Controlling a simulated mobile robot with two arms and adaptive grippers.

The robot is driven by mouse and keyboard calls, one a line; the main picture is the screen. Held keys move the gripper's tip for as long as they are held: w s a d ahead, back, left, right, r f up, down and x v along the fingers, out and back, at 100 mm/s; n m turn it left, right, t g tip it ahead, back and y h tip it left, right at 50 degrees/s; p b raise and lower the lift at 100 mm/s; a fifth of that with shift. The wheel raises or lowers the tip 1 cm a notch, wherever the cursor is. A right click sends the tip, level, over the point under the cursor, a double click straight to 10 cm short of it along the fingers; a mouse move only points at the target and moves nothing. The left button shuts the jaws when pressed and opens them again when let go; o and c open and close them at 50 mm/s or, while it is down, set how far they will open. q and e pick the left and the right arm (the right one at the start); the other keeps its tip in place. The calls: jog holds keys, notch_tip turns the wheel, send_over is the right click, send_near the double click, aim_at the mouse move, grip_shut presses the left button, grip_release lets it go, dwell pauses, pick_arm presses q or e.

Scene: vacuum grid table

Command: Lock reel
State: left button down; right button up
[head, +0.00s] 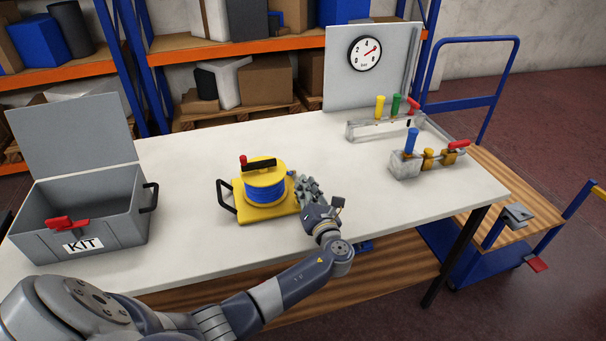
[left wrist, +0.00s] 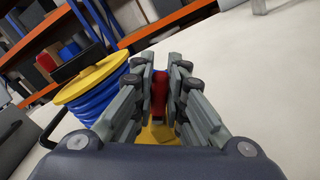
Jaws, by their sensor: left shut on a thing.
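The reel (head: 265,193) is a yellow drum wound with blue line, on a yellow base plate (head: 225,191) on the table. A black crank bar (head: 259,165) with a red knob (head: 243,159) lies across its top. My left gripper (head: 301,184) is at the reel's right side, low over the base plate. In the left wrist view its fingers (left wrist: 160,82) are closed around a small upright red part (left wrist: 159,95) standing by the yellow base, beside the drum (left wrist: 95,90). The fingers hide much of this part. My right gripper is not in view.
A grey open KIT box (head: 115,218) with a red latch stands at the left. At the right are a block with coloured valves (head: 405,165), a rack with coloured handles (head: 360,131) and a gauge panel (head: 340,85). The table front (head: 410,220) is clear.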

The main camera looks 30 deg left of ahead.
pick_arm(q)
jog(key=m+p, duration=0.3)
jog(key=shift+w+d+f, duration=0.25)
jog(key=shift+w+d, duration=0.05)
jog(key=shift+w, duration=0.05)
jog(key=shift+w+f+m, duration=0.1)
jog(key=shift+f+m, duration=0.1)
jog(key=shift+m, duration=0.2)
jog(key=c, duration=1.6)
grip_release()
jog(key=shift+d+f, duration=0.1)
jog(key=v, duration=1.2)
